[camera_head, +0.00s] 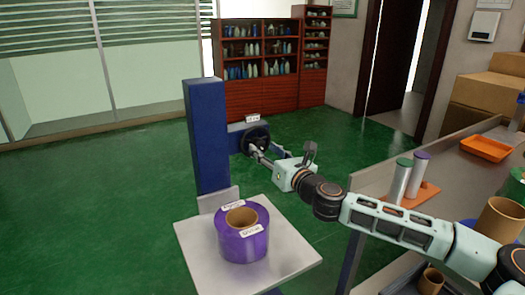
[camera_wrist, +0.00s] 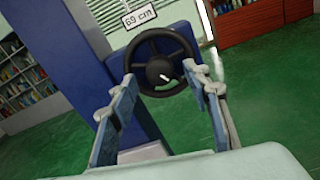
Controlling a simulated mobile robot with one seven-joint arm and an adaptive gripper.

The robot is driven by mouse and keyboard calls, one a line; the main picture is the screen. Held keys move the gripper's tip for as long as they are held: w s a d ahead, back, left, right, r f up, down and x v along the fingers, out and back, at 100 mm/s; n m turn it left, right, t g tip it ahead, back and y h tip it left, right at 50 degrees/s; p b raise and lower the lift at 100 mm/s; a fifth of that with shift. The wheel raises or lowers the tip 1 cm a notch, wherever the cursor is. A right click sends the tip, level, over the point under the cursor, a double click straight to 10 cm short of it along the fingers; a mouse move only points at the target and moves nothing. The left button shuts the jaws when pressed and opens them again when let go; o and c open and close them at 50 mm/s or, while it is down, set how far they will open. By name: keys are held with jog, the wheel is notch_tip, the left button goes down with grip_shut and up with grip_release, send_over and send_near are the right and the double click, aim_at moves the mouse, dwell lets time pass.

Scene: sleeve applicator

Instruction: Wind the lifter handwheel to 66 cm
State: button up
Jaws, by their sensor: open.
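The black lifter handwheel (camera_wrist: 160,62) sits on the blue lifter column (camera_head: 205,130), and it also shows in the head view (camera_head: 250,137). A tag (camera_wrist: 139,17) above the wheel reads what looks like 69 cm. A white pointer or knob mark shows near the wheel's hub. My gripper (camera_wrist: 165,90) is open, its two fingers on either side of the wheel's lower part in the wrist view. In the head view my gripper (camera_head: 262,154) is right at the wheel; whether it touches the rim I cannot tell.
The lifter's pale platform (camera_head: 290,262) carries a purple roll (camera_head: 243,240) with labels. At the right is a bench with an orange tray (camera_head: 485,148), two capped cylinders (camera_head: 400,180) and a cardboard tube (camera_head: 500,218). Green floor is clear behind the wheel.

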jog(key=shift+x, duration=0.95)
jog(key=c, duration=1.2)
jog(key=shift+o, duration=0.2)
jog(key=shift+n, duration=0.4)
